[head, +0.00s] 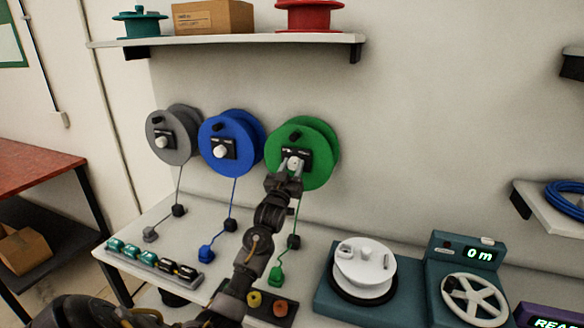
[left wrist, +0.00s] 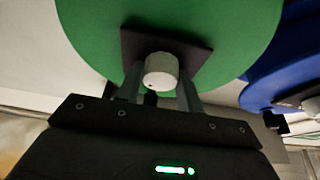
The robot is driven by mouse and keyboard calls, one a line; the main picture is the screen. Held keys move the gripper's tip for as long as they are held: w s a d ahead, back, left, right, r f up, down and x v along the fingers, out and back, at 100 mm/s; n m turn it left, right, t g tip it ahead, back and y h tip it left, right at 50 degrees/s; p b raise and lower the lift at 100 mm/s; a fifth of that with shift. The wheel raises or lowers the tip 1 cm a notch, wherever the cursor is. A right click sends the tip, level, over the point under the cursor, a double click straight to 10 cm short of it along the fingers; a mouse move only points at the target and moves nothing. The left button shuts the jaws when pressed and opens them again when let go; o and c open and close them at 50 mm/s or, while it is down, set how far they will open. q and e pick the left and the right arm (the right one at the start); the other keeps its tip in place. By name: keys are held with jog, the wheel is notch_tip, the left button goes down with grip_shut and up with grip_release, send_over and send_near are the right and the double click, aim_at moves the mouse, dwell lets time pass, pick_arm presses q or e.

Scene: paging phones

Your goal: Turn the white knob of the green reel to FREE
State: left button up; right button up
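The green reel (head: 322,146) hangs on the wall, rightmost of three reels. It also fills the top of the left wrist view (left wrist: 230,25). Its white knob (left wrist: 161,71) sits on a dark plate (left wrist: 203,58) at the reel's centre; in the head view the knob (head: 294,163) is small and its pointer setting is not readable. My left gripper (head: 290,166) is at the knob, with one finger on each side of it, as the left wrist view (left wrist: 160,88) shows. Whether the fingers press on the knob is not clear. My right gripper is not in view.
The blue reel (head: 226,128) hangs close to the left of the green one, then a grey reel (head: 166,145). A bench (head: 190,225) below bears small connectors, a white spool (head: 363,265) and a counter (head: 468,252). A shelf (head: 235,41) runs above.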

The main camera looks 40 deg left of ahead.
pick_arm(q)
jog(key=shift+c, duration=0.6)
jog(key=shift+n+y, duration=0.4)
jog(key=shift+n, duration=0.2)
jog(key=n+g+y, duration=0.1)
jog(key=n+y, duration=0.1)
jog(key=n, duration=0.2)
jog(key=shift+d+n, duration=0.1)
jog(key=shift+n, duration=0.2)
jog(key=n+g+y, duration=0.1)
jog(key=n, duration=0.2)
jog(key=n+g+y+p, duration=0.1)
jog(key=n+g, duration=0.1)
jog(key=n, duration=0.2)
jog(key=n+g, duration=0.1)
jog(key=n, duration=0.1)
jog(key=n+g, duration=0.1)
jog(key=n, duration=0.2)
jog(key=shift+r+y+p, duration=0.1)
jog(key=shift+y+p, duration=0.2)
jog(key=n+g, duration=0.1)
jog(key=n, duration=0.3)
jog(key=shift+n+g, duration=0.3)
jog(key=shift+g, duration=0.1)
